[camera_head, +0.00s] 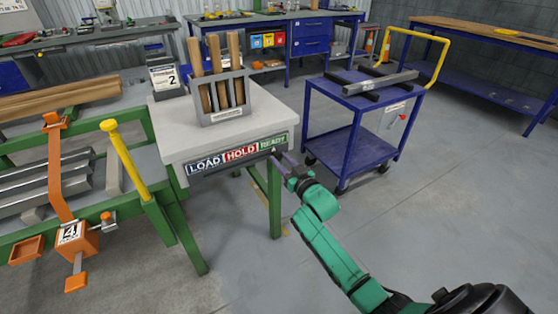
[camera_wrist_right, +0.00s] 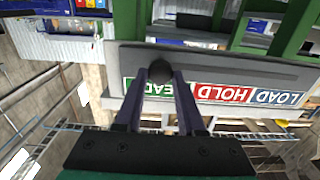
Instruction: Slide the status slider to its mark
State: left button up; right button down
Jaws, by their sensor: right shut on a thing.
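The status slider is a dark rail (camera_head: 205,175) on the front edge of the grey-topped table, under a label strip with blue LOAD (camera_head: 205,163), red HOLD (camera_head: 240,154) and green READY (camera_head: 273,145). The strip appears upside down in the right wrist view. My right gripper (camera_head: 284,162) is at the READY end of the rail. In the right wrist view its two purple fingers (camera_wrist_right: 160,80) are shut on the slider's round black knob (camera_wrist_right: 156,72), which sits by the READY label. The fingers hide part of that label. My left gripper is not in view.
A rack (camera_head: 228,117) with wooden handles and a sign numbered 2 (camera_head: 165,79) stand on the tabletop (camera_head: 180,140). A blue cart (camera_head: 355,140) stands close behind my right gripper. A bench with metal bars and an orange clamp (camera_head: 78,240) is at left. The floor at right is clear.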

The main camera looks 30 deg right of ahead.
jog(key=shift+d, duration=0.2)
jog(key=c, duration=0.5)
grip_release()
jog(key=shift+d, duration=0.1)
jog(key=shift+s, duration=0.1)
jog(key=shift+s, duration=0.3)
jog(key=s+p, duration=0.1)
jog(key=s, duration=1.2)
jog(key=shift+s+d, duration=0.4)
jog(key=shift+d, duration=0.05)
jog(key=shift+f, duration=0.1)
